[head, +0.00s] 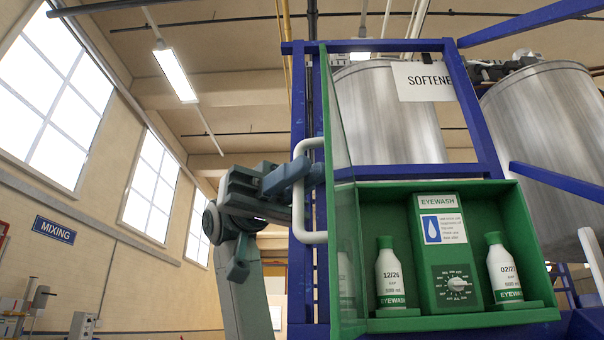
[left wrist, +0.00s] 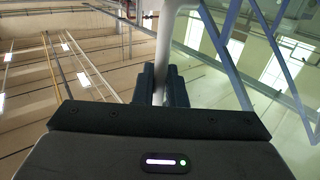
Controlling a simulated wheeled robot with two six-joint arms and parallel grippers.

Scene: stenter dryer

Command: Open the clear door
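The clear door (head: 344,115) is a green-tinted transparent panel at the left side of the green eyewash box (head: 445,171). It stands swung out, seen almost edge-on, and the box front is uncovered. Its white C-shaped handle (head: 300,206) is on the panel's left face. My left gripper (head: 298,178) is at the upright bar of the handle. In the left wrist view the white handle (left wrist: 166,30) runs down between the two dark fingers (left wrist: 162,84), which close around it. The panel also shows in the left wrist view (left wrist: 235,80). My right gripper is not in view.
Two white eyewash bottles (head: 391,278) (head: 503,268) flank a green dial unit (head: 452,290) in the box. Blue frame posts (head: 299,90) and metal tanks (head: 390,115) stand around it. Open room lies left, toward the wall with windows.

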